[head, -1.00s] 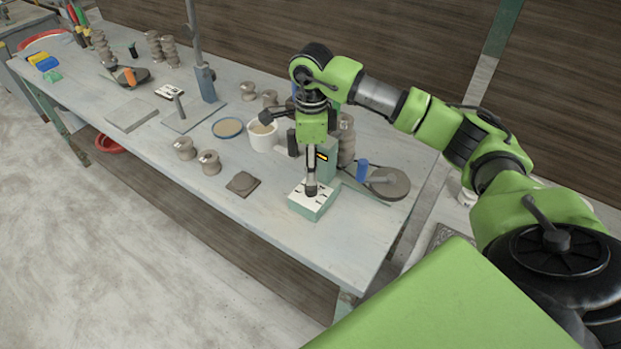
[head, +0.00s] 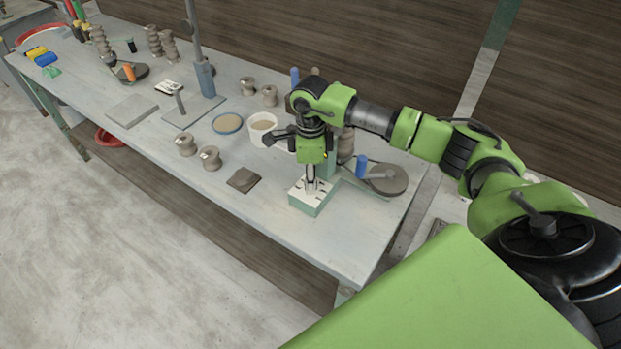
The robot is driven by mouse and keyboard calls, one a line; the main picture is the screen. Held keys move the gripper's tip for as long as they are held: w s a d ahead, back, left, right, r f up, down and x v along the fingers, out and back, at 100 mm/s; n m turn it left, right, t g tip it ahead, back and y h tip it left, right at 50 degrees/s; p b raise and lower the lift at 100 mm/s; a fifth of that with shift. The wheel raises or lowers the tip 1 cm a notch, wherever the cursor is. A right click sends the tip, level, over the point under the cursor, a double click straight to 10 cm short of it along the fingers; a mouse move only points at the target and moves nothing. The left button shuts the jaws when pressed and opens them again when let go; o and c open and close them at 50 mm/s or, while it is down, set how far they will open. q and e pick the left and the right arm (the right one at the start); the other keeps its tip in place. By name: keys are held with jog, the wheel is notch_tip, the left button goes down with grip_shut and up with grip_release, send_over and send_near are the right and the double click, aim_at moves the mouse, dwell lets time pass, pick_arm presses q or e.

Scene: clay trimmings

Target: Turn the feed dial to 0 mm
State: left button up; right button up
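A small pale green box with a white top face (head: 310,203) stands near the front right edge of the bench. Dark marks show on its top; the dial itself is too small to make out and is likely covered by my gripper. My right gripper (head: 311,189) points straight down over this top, with its fingertips at or just above it. Whether the fingers are parted or closed on the dial is too small to tell. My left gripper is not in view.
A grey disc (head: 386,181) and a blue cylinder (head: 362,166) stand right of the box. A white pot (head: 262,131), a blue-rimmed dish (head: 227,124) and a dark square slab (head: 243,180) lie to the left. The bench front (head: 270,215) is clear.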

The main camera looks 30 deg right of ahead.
jog(key=shift+o, duration=0.2)
jog(key=shift+f+n+b, duration=0.15)
jog(key=shift+n+b, duration=0.45)
jog(key=shift+b, duration=0.3)
jog(key=n+b, duration=0.3)
jog(key=shift+n+b, duration=1.2)
jog(key=shift+b, duration=0.05)
jog(key=shift+n+b, duration=0.8)
jog(key=shift+n, duration=0.3)
jog(key=shift+r, duration=0.2)
jog(key=o, duration=1.1)
